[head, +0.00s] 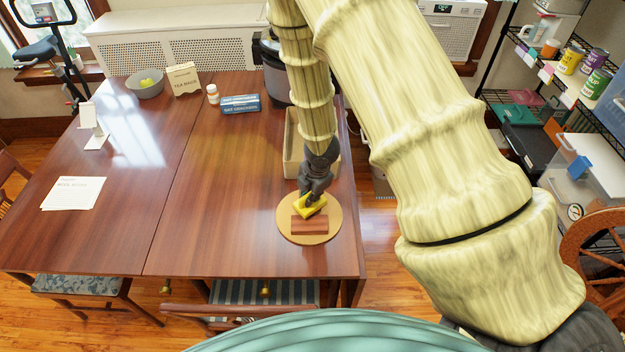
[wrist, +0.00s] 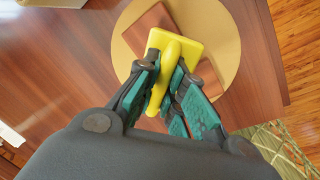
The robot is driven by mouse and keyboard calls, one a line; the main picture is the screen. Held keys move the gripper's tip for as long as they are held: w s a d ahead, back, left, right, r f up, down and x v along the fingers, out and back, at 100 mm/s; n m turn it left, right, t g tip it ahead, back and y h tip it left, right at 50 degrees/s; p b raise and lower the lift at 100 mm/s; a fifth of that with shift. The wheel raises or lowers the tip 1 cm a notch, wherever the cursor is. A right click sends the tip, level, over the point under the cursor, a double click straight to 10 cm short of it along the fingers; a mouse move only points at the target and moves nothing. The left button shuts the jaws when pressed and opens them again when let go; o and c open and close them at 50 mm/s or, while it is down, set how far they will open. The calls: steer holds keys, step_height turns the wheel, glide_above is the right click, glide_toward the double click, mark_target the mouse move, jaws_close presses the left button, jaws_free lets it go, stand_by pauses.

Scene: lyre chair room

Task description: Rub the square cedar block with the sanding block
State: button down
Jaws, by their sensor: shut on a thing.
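The sanding block (head: 312,203) is yellow with a raised handle, and my gripper (head: 311,195) is shut on it. In the wrist view the sanding block (wrist: 186,43) shows its handle between the teal fingers of my gripper (wrist: 166,88). The reddish-brown square cedar block (head: 309,225) lies on a round tan board (head: 332,229) near the table's front right edge. In the wrist view the cedar block (wrist: 147,30) is partly hidden under the sanding block. I cannot tell whether the two blocks touch.
The wooden table (head: 215,205) is mostly clear left of the board. A tan open box (head: 291,165) stands behind my gripper. A blue cracker box (head: 240,104), a white bottle (head: 213,94), a tea bag box (head: 184,79) and a grey bowl (head: 146,85) stand farther back.

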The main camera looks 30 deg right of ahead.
steer(key=shift+w+d+r+p, duration=0.1)
steer(key=shift+d+r+p, duration=0.05)
steer(key=shift+r+p, duration=2.85)
steer(key=shift+r+b, duration=0.35)
steer(key=shift+b, duration=0.1)
steer(key=shift+f, duration=0.1)
